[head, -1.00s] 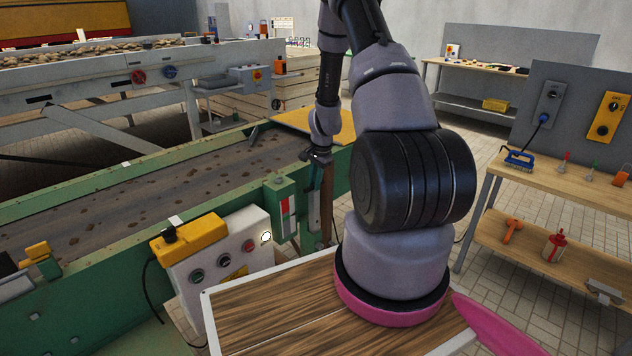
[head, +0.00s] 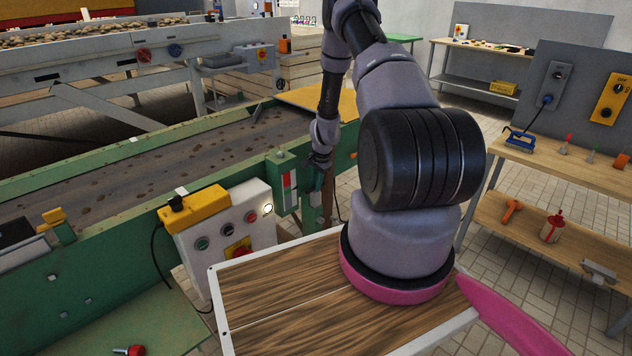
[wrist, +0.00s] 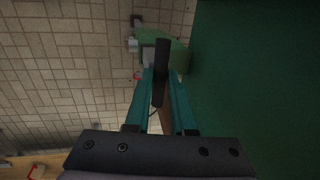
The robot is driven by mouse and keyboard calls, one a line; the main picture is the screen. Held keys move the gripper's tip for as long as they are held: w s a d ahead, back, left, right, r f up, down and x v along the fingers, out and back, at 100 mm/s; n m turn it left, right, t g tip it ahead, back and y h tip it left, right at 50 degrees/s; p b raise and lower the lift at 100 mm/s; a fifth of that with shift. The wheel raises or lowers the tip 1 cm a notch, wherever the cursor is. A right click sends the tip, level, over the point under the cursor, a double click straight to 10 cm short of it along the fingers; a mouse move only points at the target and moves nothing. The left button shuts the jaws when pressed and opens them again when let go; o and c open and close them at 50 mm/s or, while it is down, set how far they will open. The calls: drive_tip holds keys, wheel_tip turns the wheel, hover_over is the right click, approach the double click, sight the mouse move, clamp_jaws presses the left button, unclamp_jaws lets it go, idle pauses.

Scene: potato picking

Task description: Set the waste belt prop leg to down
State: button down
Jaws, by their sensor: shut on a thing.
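The waste belt (head: 150,172) is the green-framed conveyor with dirt and clods on it. At its near side, a green post (head: 283,178) carries a red and white marker. My gripper (head: 319,172) hangs just right of this post, pointing down. In the wrist view, my gripper's teal fingers (wrist: 161,88) are shut on a dark bar (wrist: 161,62), which looks like the prop leg's handle. A green bracket (wrist: 176,58) shows beyond it. The leg itself is mostly hidden, and its position cannot be read clearly.
A white control box (head: 225,228) with a yellow top stands left of the post. My wood-topped deck is in front. A workbench (head: 560,175) with tools stands at the right.

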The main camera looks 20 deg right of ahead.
drive_tip(key=c, duration=0.8)
unclamp_jaws()
drive_tip(key=shift+s+f, duration=0.1)
drive_tip(key=shift+f, duration=0.05)
drive_tip(key=shift+o, duration=0.2)
wheel_tip(320, 180, up, 11)
drive_tip(key=s, duration=0.2)
drive_tip(key=shift+d+f, duration=0.2)
drive_tip(key=shift+d, duration=0.15)
drive_tip(key=s+a+r+n+t, duration=0.1)
drive_tip(key=s+a+r+n, duration=0.15)
drive_tip(key=r, duration=0.85)
drive_tip(key=s+a+r+n+t, duration=0.15)
drive_tip(key=a+r, duration=0.25)
drive_tip(key=r, duration=0.7)
drive_tip(key=s+a+r+n, duration=0.1)
drive_tip(key=s+a+r, duration=0.25)
drive_tip(key=r, duration=0.75)
drive_tip(key=s+a+r+n+t, duration=0.1)
drive_tip(key=s+a+r, duration=0.1)
drive_tip(key=s+r, duration=0.2)
drive_tip(key=s+a+r+n, duration=0.2)
drive_tip(key=s+r, duration=0.2)
drive_tip(key=s, duration=0.6)
drive_tip(key=s+a+r+n+t+y, duration=0.1)
drive_tip(key=s+r, duration=0.3)
drive_tip(key=s, duration=0.4)
drive_tip(key=shift+a+r+n+t, duration=0.35)
drive_tip(key=shift+a+n, duration=0.05)
drive_tip(key=shift+a, duration=0.2)
